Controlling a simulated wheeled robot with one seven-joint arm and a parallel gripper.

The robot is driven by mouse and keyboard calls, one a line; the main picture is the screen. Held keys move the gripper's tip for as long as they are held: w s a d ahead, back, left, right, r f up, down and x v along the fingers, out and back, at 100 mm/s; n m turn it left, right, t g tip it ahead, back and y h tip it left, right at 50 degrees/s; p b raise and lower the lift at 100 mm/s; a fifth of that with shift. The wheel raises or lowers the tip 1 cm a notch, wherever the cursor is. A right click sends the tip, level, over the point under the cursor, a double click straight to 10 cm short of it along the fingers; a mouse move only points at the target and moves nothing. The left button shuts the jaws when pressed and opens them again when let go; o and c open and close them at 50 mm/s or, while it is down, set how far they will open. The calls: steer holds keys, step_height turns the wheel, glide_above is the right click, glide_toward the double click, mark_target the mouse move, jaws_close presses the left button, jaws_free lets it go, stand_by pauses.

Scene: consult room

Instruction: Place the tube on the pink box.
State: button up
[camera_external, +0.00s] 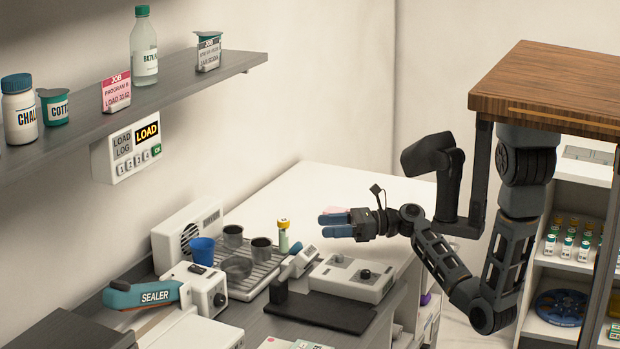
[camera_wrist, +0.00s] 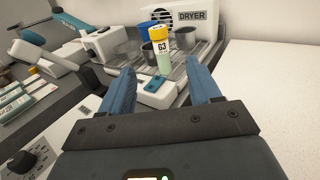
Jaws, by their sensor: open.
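The tube (camera_external: 283,239) stands upright at the right end of the drying rack and has a yellow cap and a pale green lower part. In the wrist view the tube (camera_wrist: 163,57) shows a white label, ahead of my fingers and between them in the picture. My gripper (camera_external: 322,225) is open and empty, to the right of the tube and apart from it. Its blue fingers (camera_wrist: 161,78) point toward the rack. A small pink patch (camera_external: 336,209), maybe the pink box, shows behind my fingers on the white counter; most of it is hidden.
The drying rack (camera_external: 262,277) holds dark cups and stands by a blue cup (camera_external: 202,250) and a white dryer (camera_external: 190,236). A white device with a knob (camera_external: 352,278) and a sealer (camera_external: 150,295) are nearby. A shelf (camera_external: 170,85) overhangs at left. The white counter behind is largely clear.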

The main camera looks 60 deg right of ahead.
steer(key=shift+w, duration=0.1)
steer(key=n+g+y+p, duration=0.3)
steer(key=n+g+y, duration=0.1)
steer(key=g+y, duration=0.1)
glide_toward(284, 236)
steer(key=w+a+r, duration=0.2)
steer(key=w, duration=0.1)
steer(key=shift+p+x, duration=0.9)
steer(key=shift+x, duration=3.15)
steer(key=shift+f, duration=0.1)
steer(key=c, duration=1.1)
